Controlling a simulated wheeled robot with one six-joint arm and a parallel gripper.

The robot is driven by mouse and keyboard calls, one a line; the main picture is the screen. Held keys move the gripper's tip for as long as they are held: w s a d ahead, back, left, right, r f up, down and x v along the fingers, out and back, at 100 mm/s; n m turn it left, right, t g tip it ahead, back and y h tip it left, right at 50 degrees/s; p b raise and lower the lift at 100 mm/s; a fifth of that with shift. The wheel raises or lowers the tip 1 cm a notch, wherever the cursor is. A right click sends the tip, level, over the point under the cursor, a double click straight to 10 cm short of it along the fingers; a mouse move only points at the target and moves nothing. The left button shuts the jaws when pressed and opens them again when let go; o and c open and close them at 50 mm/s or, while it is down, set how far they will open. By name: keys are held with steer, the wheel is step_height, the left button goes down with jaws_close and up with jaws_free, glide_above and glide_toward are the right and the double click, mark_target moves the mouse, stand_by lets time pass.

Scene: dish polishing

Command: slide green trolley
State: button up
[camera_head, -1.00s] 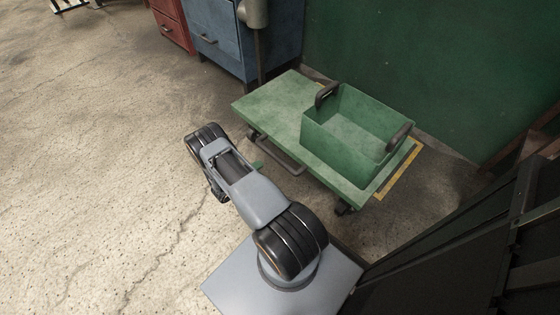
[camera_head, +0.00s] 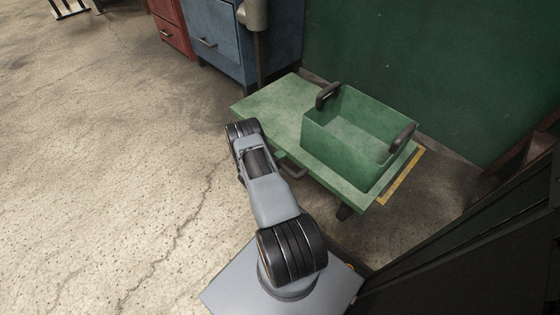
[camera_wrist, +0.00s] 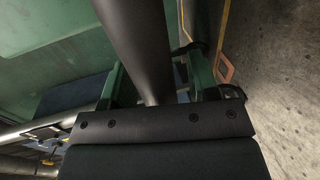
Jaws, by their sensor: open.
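The green trolley (camera_head: 268,105) stands on the floor by the green wall in the head view. My arm's outer end overlaps the deck's near left edge in this view; the jaws are hidden there. In the wrist view, my gripper (camera_wrist: 165,122) shows as a dark bolted block; it is open. A dark cylinder runs in front of it. I cannot tell whether it touches the trolley.
A blue cabinet (camera_head: 222,38) and a red cabinet (camera_head: 168,22) stand behind, at the upper left. A grey post (camera_head: 259,50) rises behind the trolley. A yellow line (camera_head: 402,178) marks the floor at its right.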

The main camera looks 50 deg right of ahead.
steer(key=shift+c, duration=0.4)
jaws_close()
